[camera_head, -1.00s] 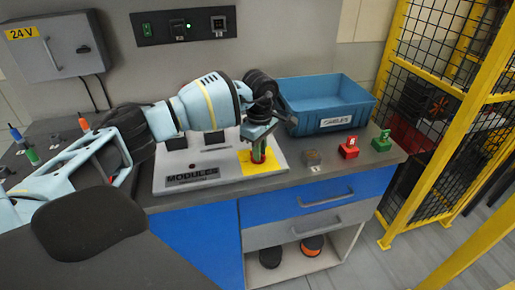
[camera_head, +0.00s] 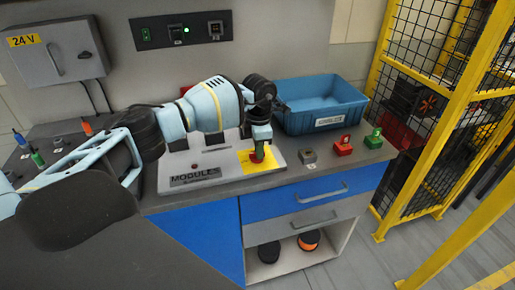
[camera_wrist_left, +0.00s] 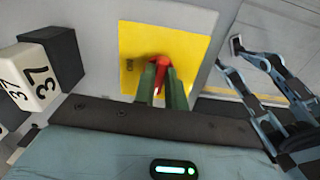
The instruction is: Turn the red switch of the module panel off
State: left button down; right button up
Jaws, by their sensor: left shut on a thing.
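The module panel (camera_head: 215,175) is a pale sloped box on the bench with a dark MODULES label. A yellow plate (camera_head: 246,155) sits at its right end and also shows in the left wrist view (camera_wrist_left: 194,47). The red switch (camera_wrist_left: 162,62) stands on that plate. My left gripper (camera_wrist_left: 162,82) has its two green fingers shut on the red switch, one on each side. In the head view my left gripper (camera_head: 259,150) hides most of the switch. I cannot make out the switch's exact angle. My right gripper is in neither current view.
A blue bin (camera_head: 318,105) stands behind, to the right. A grey block (camera_head: 308,156), a red block (camera_head: 343,146) and a green block (camera_head: 374,139) line the bench at right. A yellow-framed cage (camera_head: 445,110) stands at far right.

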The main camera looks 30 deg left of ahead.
pick_arm(q)
jog(key=shift+n, duration=0.5)
jog(key=c, duration=1.4)
grip_release()
jog(key=shift+c, duration=0.2)
jog(key=shift+r, duration=3.9)
